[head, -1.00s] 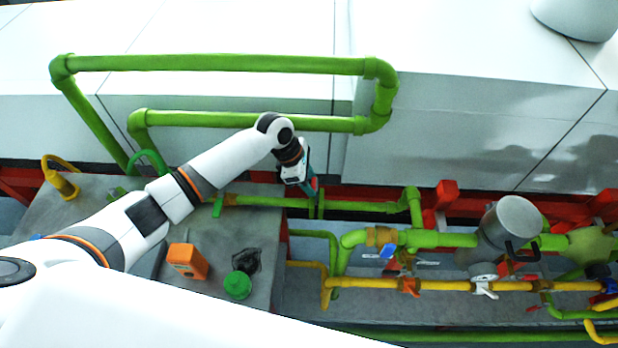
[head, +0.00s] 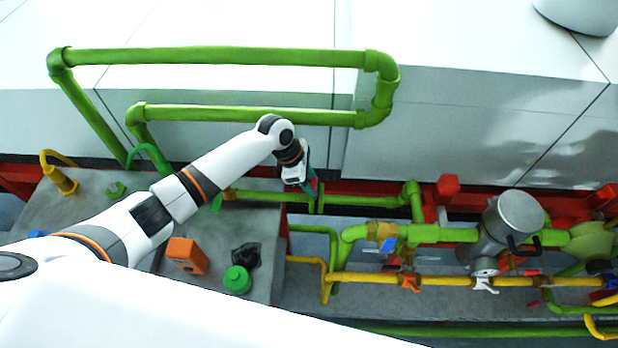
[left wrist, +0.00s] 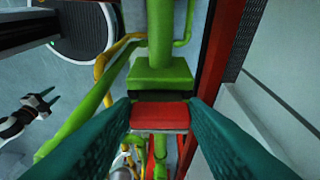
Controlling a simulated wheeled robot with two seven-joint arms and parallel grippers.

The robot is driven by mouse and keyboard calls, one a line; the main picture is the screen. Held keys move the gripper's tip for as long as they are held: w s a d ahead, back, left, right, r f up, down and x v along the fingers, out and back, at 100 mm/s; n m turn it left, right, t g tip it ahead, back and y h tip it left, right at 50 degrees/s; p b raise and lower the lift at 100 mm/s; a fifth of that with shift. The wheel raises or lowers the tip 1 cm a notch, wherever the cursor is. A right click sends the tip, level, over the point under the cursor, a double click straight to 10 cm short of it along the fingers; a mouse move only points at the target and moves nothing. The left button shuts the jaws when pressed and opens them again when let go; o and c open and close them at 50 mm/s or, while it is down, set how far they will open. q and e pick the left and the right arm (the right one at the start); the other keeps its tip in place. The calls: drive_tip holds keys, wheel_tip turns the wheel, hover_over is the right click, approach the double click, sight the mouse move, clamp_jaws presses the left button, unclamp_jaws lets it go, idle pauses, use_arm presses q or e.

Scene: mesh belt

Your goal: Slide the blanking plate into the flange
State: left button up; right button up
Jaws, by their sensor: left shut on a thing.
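My left gripper (head: 308,186) reaches over the green pipework beside the white casing. In the left wrist view its two teal fingers (left wrist: 160,106) are shut on the red blanking plate (left wrist: 160,116), one on each side. Just beyond the plate is the green flange (left wrist: 160,76), a block on the end of a green pipe, with a dark band on its near side. The plate lies in line with the flange and close to it; I cannot tell whether its edge is inside. In the head view the gripper hides the plate. My right gripper (left wrist: 38,108) is open and empty at the lower left of the wrist view.
Green pipes (head: 270,201) run beneath the gripper, with a red beam (head: 345,188) behind. A grey bench (head: 215,230) holds an orange box (head: 187,256) and a green cap (head: 237,279). A yellow pipe (head: 370,279) and a grey cylinder (head: 512,225) are at right.

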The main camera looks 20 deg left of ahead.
use_arm(q)
drive_tip(key=shift+f, duration=0.25)
drive_tip(key=o, duration=1.2)
drive_tip(key=shift+c, duration=0.2)
drive_tip(key=b+v, duration=0.2)
drive_tip(key=v, duration=1)
